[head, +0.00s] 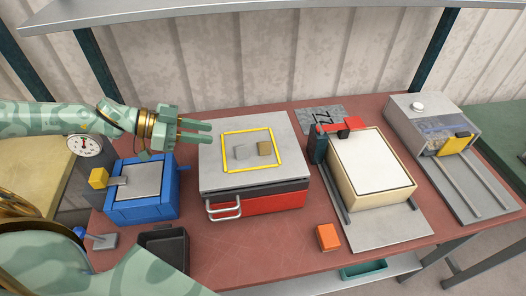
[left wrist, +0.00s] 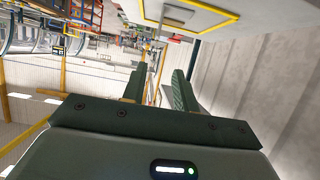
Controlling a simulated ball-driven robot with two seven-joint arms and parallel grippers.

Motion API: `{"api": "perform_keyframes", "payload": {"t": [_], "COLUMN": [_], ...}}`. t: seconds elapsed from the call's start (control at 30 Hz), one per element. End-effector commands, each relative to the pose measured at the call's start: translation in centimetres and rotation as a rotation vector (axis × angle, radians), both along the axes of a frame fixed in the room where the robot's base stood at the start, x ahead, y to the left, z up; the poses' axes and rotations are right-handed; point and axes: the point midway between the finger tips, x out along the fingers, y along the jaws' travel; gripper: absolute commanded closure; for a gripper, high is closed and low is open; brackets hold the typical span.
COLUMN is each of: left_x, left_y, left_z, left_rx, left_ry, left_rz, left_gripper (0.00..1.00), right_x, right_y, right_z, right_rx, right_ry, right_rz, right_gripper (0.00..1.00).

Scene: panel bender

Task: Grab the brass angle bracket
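The brass angle bracket (head: 264,148) is a small brass-coloured piece in the head view. It lies inside a yellow square outline on the grey top of a red box (head: 262,201). A small grey piece (head: 240,152) lies just left of it. My left gripper (head: 210,132) is open and empty, left of the outline and apart from the bracket, its fingers pointing right. In the left wrist view its two fingers (left wrist: 160,88) stand apart with nothing between them. Part of the yellow outline shows at the top there; I cannot make out the bracket. My right gripper is not in view.
A blue device (head: 142,205) stands left of the red box. A cream-sided block with a white top (head: 372,163) and a grey machine with rails (head: 440,125) stand to the right. An orange block (head: 327,237) and a black tray (head: 163,243) are near the front. A shelf (head: 230,14) spans above.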

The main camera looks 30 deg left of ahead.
Motion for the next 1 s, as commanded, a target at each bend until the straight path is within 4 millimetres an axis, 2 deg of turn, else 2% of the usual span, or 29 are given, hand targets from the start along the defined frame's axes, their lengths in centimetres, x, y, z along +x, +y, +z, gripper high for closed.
{"api": "perform_keyframes", "payload": {"t": [0.3, 0.57, 0.83, 1.0], "left_x": [4.3, 5.8, 7.9, 8.4], "left_y": [-5.7, -7.7, -10.8, -11.4], "left_z": [-2.2, -3.6, -5.3, -5.7], "left_rx": [-0.005, -0.001, -0.003, 0.000], "left_ry": [-0.007, -0.004, -0.003, -0.003], "left_rz": [-0.002, -0.001, -0.001, 0.000], "left_gripper": [0.71, 0.71, 0.71, 0.71], "right_x": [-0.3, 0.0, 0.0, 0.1], "right_y": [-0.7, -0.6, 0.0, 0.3], "right_z": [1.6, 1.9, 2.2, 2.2], "right_rx": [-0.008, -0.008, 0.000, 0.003], "right_ry": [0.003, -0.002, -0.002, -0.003], "right_rz": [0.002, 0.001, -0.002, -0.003], "right_gripper": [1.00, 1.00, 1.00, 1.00]}}
